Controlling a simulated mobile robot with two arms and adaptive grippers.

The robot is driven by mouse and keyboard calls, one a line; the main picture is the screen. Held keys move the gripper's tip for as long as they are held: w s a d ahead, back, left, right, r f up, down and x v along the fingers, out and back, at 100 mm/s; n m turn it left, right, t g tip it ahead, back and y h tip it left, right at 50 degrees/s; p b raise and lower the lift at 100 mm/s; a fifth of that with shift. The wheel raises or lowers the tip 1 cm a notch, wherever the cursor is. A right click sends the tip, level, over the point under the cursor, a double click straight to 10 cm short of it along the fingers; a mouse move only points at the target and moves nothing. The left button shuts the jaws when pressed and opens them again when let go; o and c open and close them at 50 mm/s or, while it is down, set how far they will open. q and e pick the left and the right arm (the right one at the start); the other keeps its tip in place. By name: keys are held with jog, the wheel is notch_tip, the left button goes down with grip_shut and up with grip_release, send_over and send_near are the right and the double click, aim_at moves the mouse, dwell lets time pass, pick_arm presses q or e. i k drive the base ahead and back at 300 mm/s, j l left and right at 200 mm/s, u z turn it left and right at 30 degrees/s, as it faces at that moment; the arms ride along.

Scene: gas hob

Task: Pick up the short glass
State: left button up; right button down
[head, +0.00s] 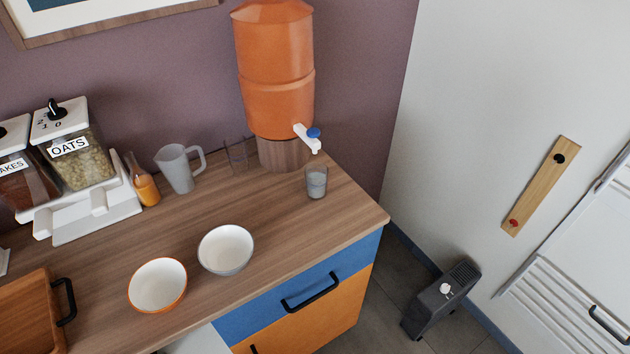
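A short glass (316,183) stands upright on the wooden counter near its right end, below the blue-and-white tap of the orange dispenser. It looks greyish and partly filled. A second clear glass (237,156), taller and empty-looking, stands behind it to the left, beside the dispenser's base. Neither of my grippers shows in the head view.
The orange dispenser (275,70) stands at the back right of the counter (290,229). A grey jug (177,168), a carafe of orange liquid (145,186) and two bowls (226,250) (158,286) stand left of the short glass. Counter in front of the glass is clear.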

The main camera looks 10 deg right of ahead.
aim_at(316, 173)
jog(key=l, duration=0.6)
jog(key=k+l+u, duration=0.15)
jog(key=l, duration=0.45)
jog(key=k+l, duration=0.1)
jog(key=l, duration=0.5)
jog(key=u, duration=0.05)
